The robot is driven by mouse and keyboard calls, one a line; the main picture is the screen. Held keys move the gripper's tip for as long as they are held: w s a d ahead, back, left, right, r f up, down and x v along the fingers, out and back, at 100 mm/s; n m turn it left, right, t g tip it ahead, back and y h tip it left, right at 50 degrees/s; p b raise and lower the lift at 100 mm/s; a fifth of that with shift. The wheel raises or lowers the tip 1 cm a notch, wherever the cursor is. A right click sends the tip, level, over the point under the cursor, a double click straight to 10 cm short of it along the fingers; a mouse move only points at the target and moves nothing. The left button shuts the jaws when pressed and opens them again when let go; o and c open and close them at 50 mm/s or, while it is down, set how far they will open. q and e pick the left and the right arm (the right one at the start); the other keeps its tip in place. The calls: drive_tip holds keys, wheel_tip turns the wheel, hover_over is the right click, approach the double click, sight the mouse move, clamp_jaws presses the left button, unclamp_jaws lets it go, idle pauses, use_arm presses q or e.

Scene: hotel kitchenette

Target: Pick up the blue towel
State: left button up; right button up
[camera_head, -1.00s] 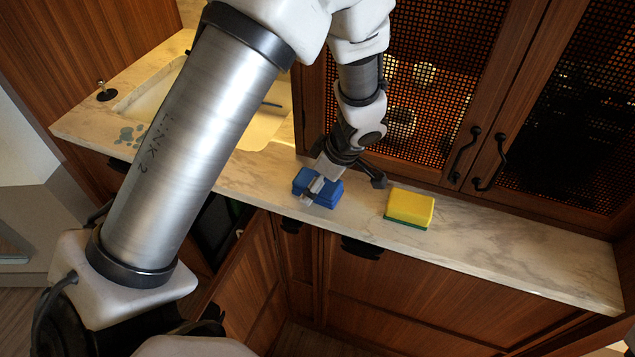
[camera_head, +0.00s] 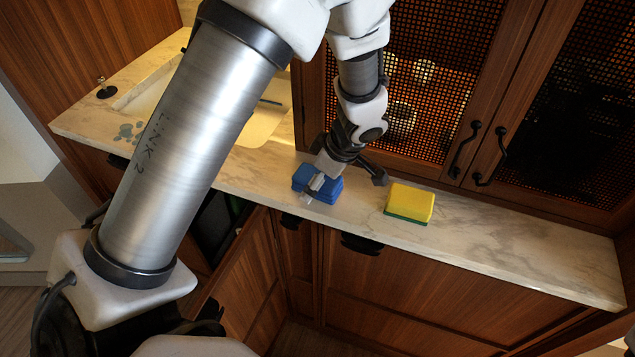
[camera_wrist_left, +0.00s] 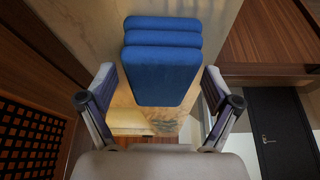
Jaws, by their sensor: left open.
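The folded blue towel (camera_head: 328,192) lies on the marble counter, left of the sponge. In the left wrist view the towel (camera_wrist_left: 163,65) shows as stacked folds in the upper middle. My left gripper (camera_head: 345,182) is over the towel, and one finger covers part of it in the head view. In the left wrist view my left gripper (camera_wrist_left: 158,88) is open, with a finger on either side of the towel's near end and a small gap showing at each side. Whether any finger touches the towel cannot be told. My right gripper is not in view.
A yellow sponge with a green underside (camera_head: 409,202) lies right of the towel. The marble counter (camera_head: 520,246) is clear further right. A cabinet with mesh doors (camera_head: 430,80) stands directly behind. A sink with a tap (camera_head: 104,90) is at the left.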

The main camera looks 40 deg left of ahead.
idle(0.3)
use_arm(q)
drive_tip(key=c, duration=1.2)
drive_tip(key=shift+c, duration=0.2)
drive_tip(key=shift+r+p, duration=0.55)
drive_tip(key=shift+p, duration=0.2)
wheel_tip(320, 180, up, 28)
drive_tip(key=b, duration=0.2)
drive_tip(key=shift+f, duration=0.25)
drive_tip(key=o, duration=0.6)
drive_tip(key=c, duration=0.5)
drive_tip(key=shift+o, duration=0.2)
